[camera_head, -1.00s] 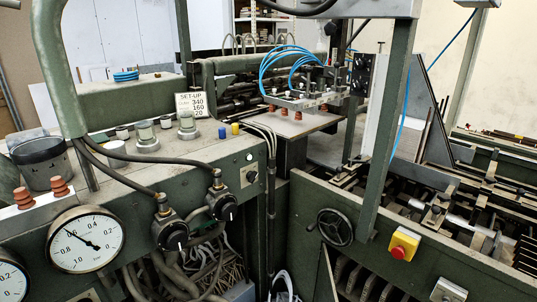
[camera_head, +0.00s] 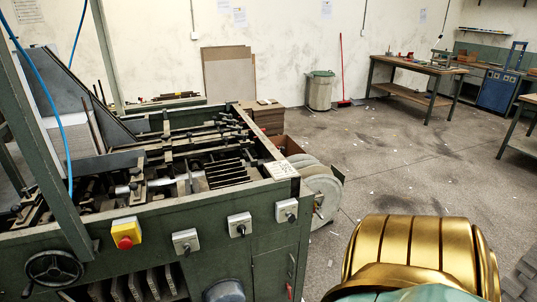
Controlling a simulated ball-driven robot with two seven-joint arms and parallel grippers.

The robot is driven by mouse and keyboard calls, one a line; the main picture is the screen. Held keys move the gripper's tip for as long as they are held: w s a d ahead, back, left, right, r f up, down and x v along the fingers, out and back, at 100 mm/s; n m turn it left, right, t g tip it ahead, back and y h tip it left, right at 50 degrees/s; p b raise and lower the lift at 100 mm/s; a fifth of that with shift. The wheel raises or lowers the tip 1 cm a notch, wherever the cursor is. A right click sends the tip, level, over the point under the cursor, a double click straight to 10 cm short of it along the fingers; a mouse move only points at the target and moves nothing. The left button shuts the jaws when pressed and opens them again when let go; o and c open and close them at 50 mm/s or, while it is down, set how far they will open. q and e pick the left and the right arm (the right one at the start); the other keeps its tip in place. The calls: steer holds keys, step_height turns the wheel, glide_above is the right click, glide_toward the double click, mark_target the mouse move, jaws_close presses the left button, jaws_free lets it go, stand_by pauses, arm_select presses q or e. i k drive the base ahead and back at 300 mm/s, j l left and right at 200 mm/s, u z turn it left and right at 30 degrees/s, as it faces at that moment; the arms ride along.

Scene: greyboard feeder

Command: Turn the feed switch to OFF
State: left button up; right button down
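Three grey switch boxes with black knobs sit on the front of the green machine: a left one (camera_head: 186,241), a middle one (camera_head: 239,224) and a right one (camera_head: 286,210) near the machine's corner. Their labels are too small to read, so I cannot tell which is the feed switch or its setting. Neither of my grippers is in view.
A yellow box with a red button (camera_head: 126,233) and a black handwheel (camera_head: 54,270) are on the machine front to the left. Open floor (camera_head: 400,150) lies to the right. A bin (camera_head: 319,91) and a workbench (camera_head: 425,68) stand farther back.

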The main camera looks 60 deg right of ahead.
mark_target(242, 228)
steer(key=z, duration=1.65)
